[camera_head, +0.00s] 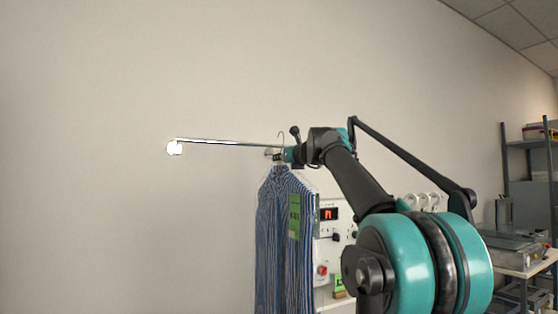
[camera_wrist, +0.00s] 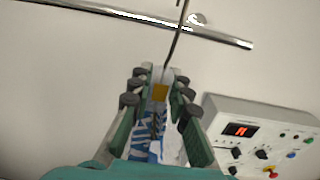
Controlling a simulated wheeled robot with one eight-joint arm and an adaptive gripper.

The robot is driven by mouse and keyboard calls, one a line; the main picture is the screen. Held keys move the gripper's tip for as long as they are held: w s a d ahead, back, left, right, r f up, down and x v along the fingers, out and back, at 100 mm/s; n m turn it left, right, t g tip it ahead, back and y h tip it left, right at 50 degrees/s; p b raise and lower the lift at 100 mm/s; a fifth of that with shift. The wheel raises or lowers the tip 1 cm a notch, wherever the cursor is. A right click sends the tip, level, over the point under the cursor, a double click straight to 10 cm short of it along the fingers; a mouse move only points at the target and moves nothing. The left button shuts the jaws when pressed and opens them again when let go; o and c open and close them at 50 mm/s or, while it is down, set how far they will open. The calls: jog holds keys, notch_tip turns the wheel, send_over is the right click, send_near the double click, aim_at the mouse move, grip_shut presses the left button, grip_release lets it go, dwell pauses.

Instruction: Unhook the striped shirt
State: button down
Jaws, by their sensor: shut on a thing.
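The blue-and-white striped shirt (camera_head: 272,235) hangs below my gripper (camera_head: 275,155) in the head view, with a green tag (camera_head: 295,215) on its front. In the wrist view my gripper (camera_wrist: 160,95) is shut on the hanger's neck, around a small tan piece (camera_wrist: 160,92), with striped cloth (camera_wrist: 143,140) between the fingers. The thin metal hanger hook (camera_wrist: 179,35) rises from there and crosses in front of the rail (camera_wrist: 220,36). The hook (camera_head: 281,135) stands above the rail (camera_head: 225,142) in the head view. I cannot tell whether it touches the rail.
Shelving and a bench (camera_head: 520,262) stand at the far right. The space left of the shirt is clear.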

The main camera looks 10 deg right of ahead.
dwell(0.3)
jog(key=v, duration=4.2)
jog(key=shift+r, duration=0.15)
dwell(0.7)
dwell(0.3)
